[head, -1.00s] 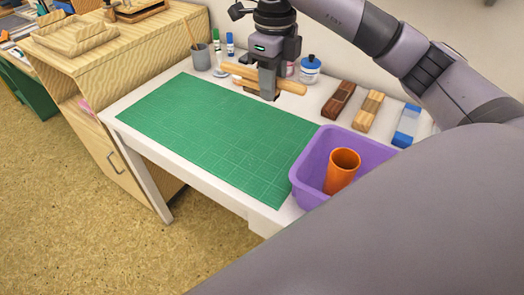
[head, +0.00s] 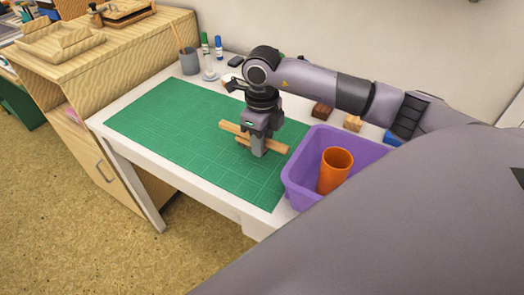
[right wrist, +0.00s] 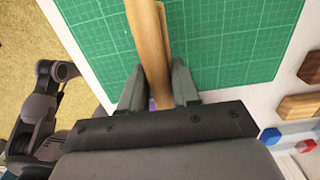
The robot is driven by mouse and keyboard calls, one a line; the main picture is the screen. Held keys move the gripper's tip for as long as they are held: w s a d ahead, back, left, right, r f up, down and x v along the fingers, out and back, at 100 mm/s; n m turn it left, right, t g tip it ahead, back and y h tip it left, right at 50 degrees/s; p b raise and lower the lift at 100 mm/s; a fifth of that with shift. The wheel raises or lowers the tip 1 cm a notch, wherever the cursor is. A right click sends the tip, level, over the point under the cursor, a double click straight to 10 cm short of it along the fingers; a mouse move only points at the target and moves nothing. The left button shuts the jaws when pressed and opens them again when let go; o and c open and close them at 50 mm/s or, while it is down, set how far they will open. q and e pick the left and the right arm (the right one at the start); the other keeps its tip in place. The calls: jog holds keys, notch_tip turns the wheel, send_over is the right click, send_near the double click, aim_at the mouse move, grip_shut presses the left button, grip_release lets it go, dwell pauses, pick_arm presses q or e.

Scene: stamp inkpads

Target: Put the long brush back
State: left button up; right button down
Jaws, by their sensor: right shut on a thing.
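The long brush, a light wooden bar (head: 230,127), is in my right gripper (head: 259,150), over the right part of the green cutting mat (head: 170,115). In the right wrist view the brush (right wrist: 148,35) runs between the two fingers of the right gripper (right wrist: 158,85), which are shut on it. Whether the brush touches the mat is hard to tell. The gripper covers its middle. My left gripper does not show.
A purple bin (head: 298,185) with an orange cup (head: 335,170) stands right of the gripper. Wooden blocks (head: 322,109) lie behind my right arm. The mat's left half is clear.

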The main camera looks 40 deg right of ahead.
notch_tip(320, 180, down, 4)
jog(key=shift+r, duration=0.1)
jog(key=c, duration=0.8)
grip_release()
